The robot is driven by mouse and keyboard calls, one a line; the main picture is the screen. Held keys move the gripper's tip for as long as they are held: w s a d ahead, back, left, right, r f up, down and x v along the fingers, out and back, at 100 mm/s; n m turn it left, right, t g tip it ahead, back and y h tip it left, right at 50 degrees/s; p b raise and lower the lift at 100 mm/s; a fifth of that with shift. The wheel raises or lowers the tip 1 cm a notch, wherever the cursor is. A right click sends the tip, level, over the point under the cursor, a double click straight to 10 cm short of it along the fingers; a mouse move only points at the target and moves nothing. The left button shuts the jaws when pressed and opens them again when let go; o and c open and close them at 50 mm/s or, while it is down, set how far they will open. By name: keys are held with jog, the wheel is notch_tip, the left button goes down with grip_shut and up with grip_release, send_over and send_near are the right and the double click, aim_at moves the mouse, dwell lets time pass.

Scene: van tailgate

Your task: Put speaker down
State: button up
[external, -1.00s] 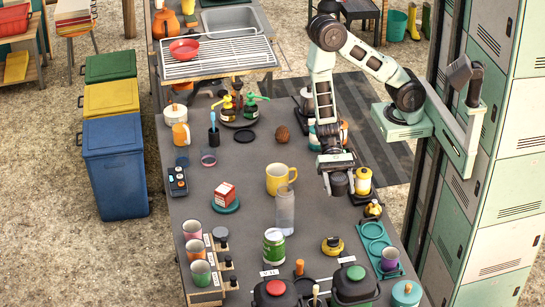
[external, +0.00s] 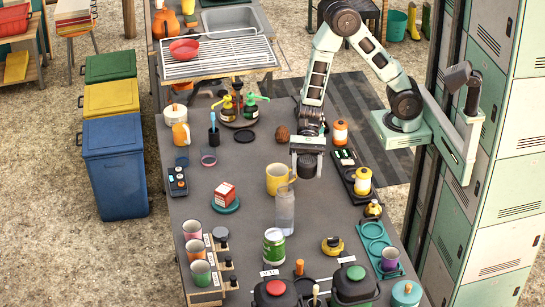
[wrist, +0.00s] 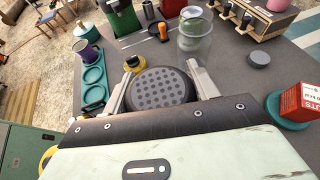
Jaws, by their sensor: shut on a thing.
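The speaker (wrist: 160,88) is a dark, round, short cylinder with a dotted grille on top. My gripper (wrist: 158,92) is shut on it, with one pale finger on each side. In the external view, my gripper (external: 307,158) points down over the grey table, with the dark speaker (external: 306,168) between its fingers. It is just right of and behind the yellow mug (external: 279,180). The speaker's underside is hidden, and I cannot tell whether it touches the table.
A clear bottle (external: 285,212) stands in front of the mug. A brown ball-like object (external: 282,134) lies behind my gripper. A black tray (external: 350,178) with a yellow-and-white jar (external: 362,182) is to the right.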

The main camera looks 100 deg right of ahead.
jog(key=w+d+m+t+h+b, duration=0.2)
jog(key=w+d+m+t+b, duration=0.25)
jog(key=w+d, duration=0.8)
jog(key=r+m+t+h+b, duration=0.1)
jog(key=m+t+h+b, duration=0.2)
jog(key=b, duration=0.1)
send_over(239, 162)
notch_tip(239, 162, down, 10)
jog(key=shift+r, duration=0.1)
jog(key=shift+f, duration=2.35)
jog(key=shift+f, duration=0.1)
jog(key=shift+f+b, duration=0.15)
jog(key=shift+b, duration=0.25)
jog(key=o, duration=1.1)
jog(key=shift+c, duration=0.2)
